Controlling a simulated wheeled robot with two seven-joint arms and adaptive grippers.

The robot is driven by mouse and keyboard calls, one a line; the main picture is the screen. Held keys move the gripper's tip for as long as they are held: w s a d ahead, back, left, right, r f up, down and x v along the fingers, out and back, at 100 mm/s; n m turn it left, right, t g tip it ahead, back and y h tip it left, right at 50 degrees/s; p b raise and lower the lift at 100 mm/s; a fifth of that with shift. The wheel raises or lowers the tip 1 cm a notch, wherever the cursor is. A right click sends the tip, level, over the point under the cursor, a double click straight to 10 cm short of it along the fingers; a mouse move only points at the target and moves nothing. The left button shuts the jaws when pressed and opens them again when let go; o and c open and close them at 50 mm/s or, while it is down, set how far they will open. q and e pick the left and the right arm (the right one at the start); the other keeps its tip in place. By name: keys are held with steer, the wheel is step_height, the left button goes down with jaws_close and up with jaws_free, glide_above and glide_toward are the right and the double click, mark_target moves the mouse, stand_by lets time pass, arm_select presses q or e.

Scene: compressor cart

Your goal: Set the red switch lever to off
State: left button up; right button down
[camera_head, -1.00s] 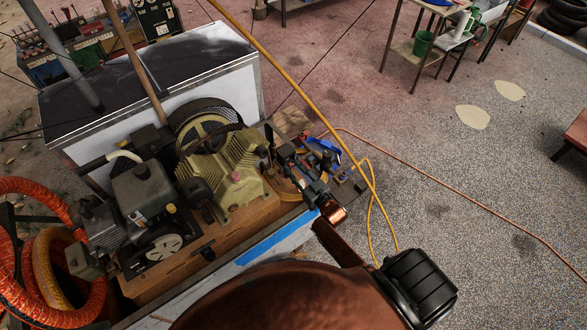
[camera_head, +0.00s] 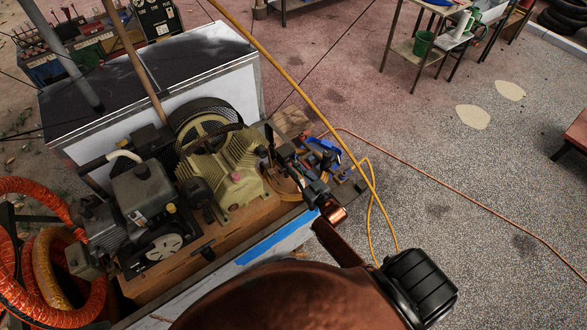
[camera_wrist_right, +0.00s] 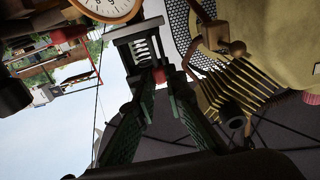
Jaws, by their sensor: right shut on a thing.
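The red switch lever (camera_wrist_right: 159,75) shows as a small red patch between my right fingertips in the right wrist view, beside a grey metal part with a coil. The fingertips cover most of it, so its exact setting cannot be read. My right gripper (camera_wrist_right: 160,88) is shut on it, with its two dark green-padded fingers converging there. In the head view my right gripper (camera_head: 274,145) reaches the right end of the compressor (camera_head: 228,172); the lever cannot be made out there. My left gripper is not in view.
A round white gauge (camera_wrist_right: 106,6) is close to the fingers in the wrist view. A black engine (camera_head: 143,190) and orange hoses (camera_head: 30,290) are at the left. A yellow hose (camera_head: 300,88) crosses beside my right arm. The floor to the right is mostly clear.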

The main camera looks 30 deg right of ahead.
steer(key=shift+a, duration=0.1)
steer(key=shift+s+a+f+n+b, duration=0.1)
steer(key=shift+a+f+n+b, duration=0.5)
steer(key=shift+n, duration=1.35)
steer(key=shift+a+f+n+b, duration=0.25)
steer(key=shift+a+n+b, duration=0.5)
steer(key=shift+n, duration=1.25)
steer(key=shift+s+a+f+n+b, duration=0.1)
steer(key=shift+a+f+n+b, duration=0.5)
steer(key=shift+n, duration=1.35)
steer(key=shift+r, duration=0.1)
steer(key=c, duration=2)
jaws_free()
steer(key=shift+o, duration=0.2)
steer(key=s, duration=1.2)
steer(key=shift+d, duration=0.4)
